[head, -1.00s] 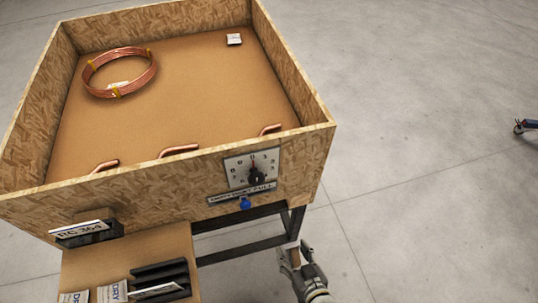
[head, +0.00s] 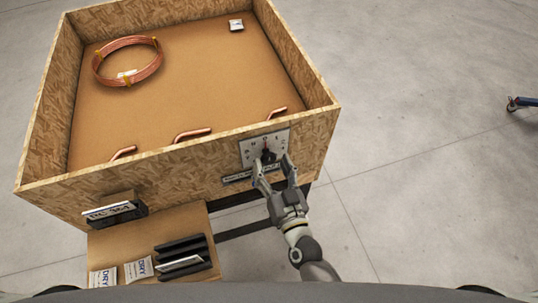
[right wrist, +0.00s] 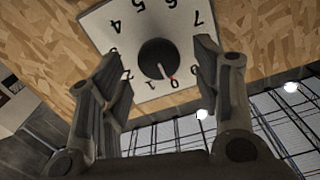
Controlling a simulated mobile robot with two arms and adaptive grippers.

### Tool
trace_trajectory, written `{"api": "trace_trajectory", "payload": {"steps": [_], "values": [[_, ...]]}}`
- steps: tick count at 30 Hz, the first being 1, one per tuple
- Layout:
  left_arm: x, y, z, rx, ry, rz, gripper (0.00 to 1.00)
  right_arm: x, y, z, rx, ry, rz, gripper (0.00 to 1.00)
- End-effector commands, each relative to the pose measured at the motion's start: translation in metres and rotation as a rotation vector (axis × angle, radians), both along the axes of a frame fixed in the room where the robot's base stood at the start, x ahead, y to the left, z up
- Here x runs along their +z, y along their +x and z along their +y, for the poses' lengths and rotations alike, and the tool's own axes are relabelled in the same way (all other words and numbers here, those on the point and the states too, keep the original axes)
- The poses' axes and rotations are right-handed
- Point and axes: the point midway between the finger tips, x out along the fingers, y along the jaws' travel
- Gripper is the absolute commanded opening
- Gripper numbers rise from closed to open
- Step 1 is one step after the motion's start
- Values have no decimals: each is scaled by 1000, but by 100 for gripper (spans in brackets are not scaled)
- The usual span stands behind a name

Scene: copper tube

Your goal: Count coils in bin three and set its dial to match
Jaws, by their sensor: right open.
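A wooden bin (head: 315,130) stands open, and one ring of copper coil (head: 110,81) with yellow ties lies at its far left; I cannot count its turns. The bin's number is not readable. A white dial plate (head: 247,150) with a black knob (head: 267,155) is on the front wall. In the right wrist view, the knob (right wrist: 155,58) has a red mark by the 0. My right gripper (head: 274,172) is open in front of the dial. In the right wrist view, my gripper's fingers (right wrist: 163,70) stand either side of the knob, apparently not touching it. My left gripper is out of view.
Bent copper tube ends (head: 192,135) rise along the bin's inner front. A small white packet (head: 236,25) lies at the back right. A label holder (head: 117,213) juts from the front wall. A low shelf (head: 160,225) holds DRY packets (head: 138,269) and a black rack (head: 182,250).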

Motion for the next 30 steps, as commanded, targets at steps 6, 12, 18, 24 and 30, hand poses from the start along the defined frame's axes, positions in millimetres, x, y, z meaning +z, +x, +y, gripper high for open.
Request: {"api": "trace_trajectory", "payload": {"steps": [6, 12, 18, 24, 30], "values": [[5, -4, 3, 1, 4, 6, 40, 1, 23, 8, 0, 0, 0, 58], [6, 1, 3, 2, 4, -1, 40, 0, 29, 9, 0, 0, 0, 58], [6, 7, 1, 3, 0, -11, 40, 0, 28, 9, 0, 0, 0, 57], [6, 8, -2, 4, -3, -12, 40, 0, 28, 9, 0, 0, 0, 31], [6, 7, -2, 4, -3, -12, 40, 0, 28, 9, 0, 0, 0, 12]]}}
